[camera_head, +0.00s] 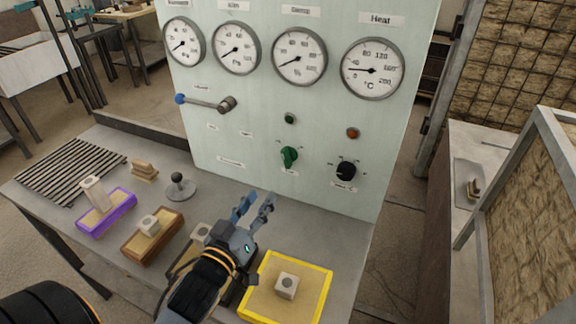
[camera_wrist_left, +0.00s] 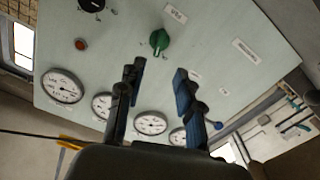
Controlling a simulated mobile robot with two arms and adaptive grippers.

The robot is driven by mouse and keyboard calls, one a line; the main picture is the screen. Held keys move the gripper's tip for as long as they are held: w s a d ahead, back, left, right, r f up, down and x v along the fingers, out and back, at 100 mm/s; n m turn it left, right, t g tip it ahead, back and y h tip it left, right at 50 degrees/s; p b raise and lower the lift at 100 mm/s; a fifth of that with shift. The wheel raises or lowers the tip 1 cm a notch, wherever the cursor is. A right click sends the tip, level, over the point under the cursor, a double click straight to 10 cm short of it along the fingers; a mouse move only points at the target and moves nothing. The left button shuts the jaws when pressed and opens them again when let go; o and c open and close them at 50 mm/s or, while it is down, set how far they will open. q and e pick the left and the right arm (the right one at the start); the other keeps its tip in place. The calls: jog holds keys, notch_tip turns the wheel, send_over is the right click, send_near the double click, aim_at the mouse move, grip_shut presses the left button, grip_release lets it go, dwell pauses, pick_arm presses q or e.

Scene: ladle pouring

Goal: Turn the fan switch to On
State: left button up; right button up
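A green rotary knob (camera_head: 289,156) and a black rotary knob (camera_head: 346,171) sit low on the pale upright control panel (camera_head: 262,120). My left gripper (camera_head: 254,207) is open and empty, in front of the panel, below and left of the green knob, and touches neither knob. In the left wrist view the green knob (camera_wrist_left: 159,40) shows beyond the gap between the open fingers (camera_wrist_left: 158,76); the black knob (camera_wrist_left: 92,4) is at the top edge. My right gripper is not in view.
Several gauges (camera_head: 299,56), a blue-tipped lever (camera_head: 205,103), a green button (camera_head: 290,118) and a red button (camera_head: 352,133) are on the panel.

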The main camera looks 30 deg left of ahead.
aim_at(285, 163)
pick_arm(q)
jog(key=w, duration=0.4)
jog(key=w+p, duration=0.1)
jog(key=w, duration=0.7)
jog(key=shift+w+a+p, duration=0.35)
jog(key=shift+w+p, duration=0.05)
grip_shut()
